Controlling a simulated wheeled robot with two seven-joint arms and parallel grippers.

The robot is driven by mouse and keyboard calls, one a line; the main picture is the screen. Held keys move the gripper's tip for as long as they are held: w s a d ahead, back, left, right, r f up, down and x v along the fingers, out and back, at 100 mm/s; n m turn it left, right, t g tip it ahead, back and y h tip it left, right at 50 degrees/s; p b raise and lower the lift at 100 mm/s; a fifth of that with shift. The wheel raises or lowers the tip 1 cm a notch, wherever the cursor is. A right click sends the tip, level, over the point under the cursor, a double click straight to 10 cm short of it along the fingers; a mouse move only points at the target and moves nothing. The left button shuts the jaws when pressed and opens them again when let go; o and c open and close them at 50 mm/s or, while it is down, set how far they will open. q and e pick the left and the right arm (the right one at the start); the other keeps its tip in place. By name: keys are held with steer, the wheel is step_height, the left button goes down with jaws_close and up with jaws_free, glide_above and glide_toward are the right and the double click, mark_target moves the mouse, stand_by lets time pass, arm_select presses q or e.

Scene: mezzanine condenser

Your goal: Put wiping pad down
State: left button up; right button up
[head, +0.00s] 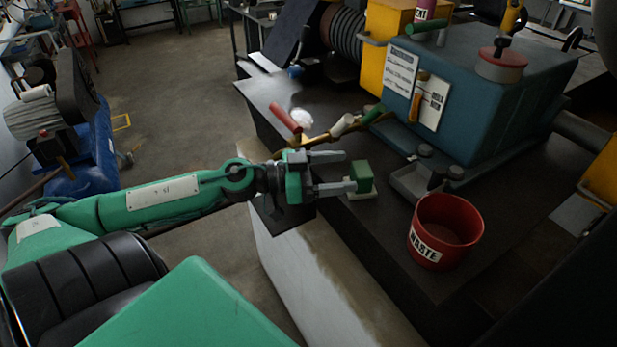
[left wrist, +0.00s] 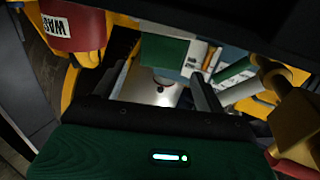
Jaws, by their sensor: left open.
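The wiping pad (head: 361,178) is a small green block with a pale underside, and it appears to sit on the dark bench top (head: 375,225). My left gripper (head: 347,171) reaches in from the left with its two fingers spread apart. The pad is just beyond the fingertips, closest to the lower finger; I cannot tell whether they touch. In the left wrist view a green square face, likely the pad (left wrist: 163,50), shows ahead of the open fingers (left wrist: 160,82). My right gripper is not in view.
A blue machine housing (head: 480,100) stands behind. A red-handled tool (head: 284,117) lies near the bench's left edge. Bench top in front of the pad is clear.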

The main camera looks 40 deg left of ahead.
arm_select(q)
steer(key=shift+b+v, duration=0.6)
steer(key=shift+v, duration=2.25)
